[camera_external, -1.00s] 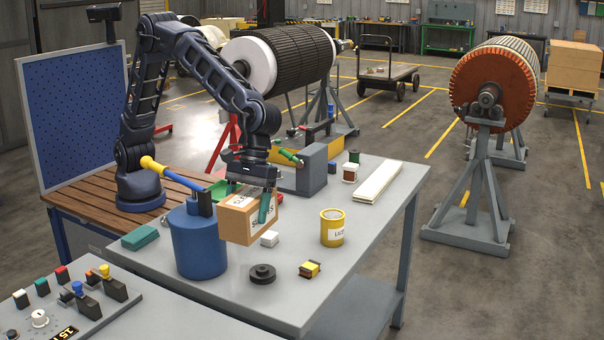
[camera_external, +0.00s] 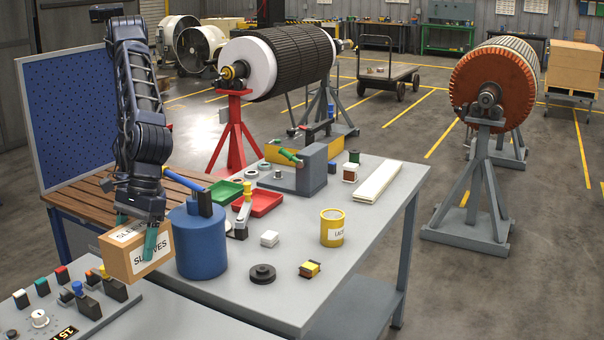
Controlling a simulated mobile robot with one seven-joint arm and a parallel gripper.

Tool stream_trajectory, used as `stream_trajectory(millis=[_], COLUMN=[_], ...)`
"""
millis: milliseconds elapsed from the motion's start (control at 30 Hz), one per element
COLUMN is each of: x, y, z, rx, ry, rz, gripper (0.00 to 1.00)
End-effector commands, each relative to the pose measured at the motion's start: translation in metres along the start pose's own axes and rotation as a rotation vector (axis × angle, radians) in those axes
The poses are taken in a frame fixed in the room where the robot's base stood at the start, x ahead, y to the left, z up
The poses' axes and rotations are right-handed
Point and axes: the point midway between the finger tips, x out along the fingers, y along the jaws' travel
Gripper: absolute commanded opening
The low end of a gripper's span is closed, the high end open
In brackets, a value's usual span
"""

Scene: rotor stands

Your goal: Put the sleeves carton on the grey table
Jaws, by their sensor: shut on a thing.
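The sleeves carton (camera_external: 124,260) is a tan box with white labels reading "SLEEVES". My gripper (camera_external: 140,240), with teal fingertips, is shut on it from above. The carton is left of the blue drum (camera_external: 200,245), near the back edge of the control panel; whether it is held clear of the surface below, I cannot tell. The grey table (camera_external: 300,285) stretches right from there, with its front right part in plain view. The carton hides the spot where a green block lay earlier.
Bare room shows around the tin. The control panel (camera_external: 70,308) has raised knobs.

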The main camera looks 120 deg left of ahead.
Motion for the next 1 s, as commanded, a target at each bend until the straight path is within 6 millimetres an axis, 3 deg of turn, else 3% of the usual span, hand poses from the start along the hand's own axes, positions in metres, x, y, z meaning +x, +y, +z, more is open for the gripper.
stream_trajectory(millis=[700,1000], x=[0.126,0.145], y=[0.001,0.001], z=[-0.053,-0.060], rx=[-0.002,0.000], ry=[0.000,0.000], rz=[-0.001,0.000], gripper=[0.33,0.33])
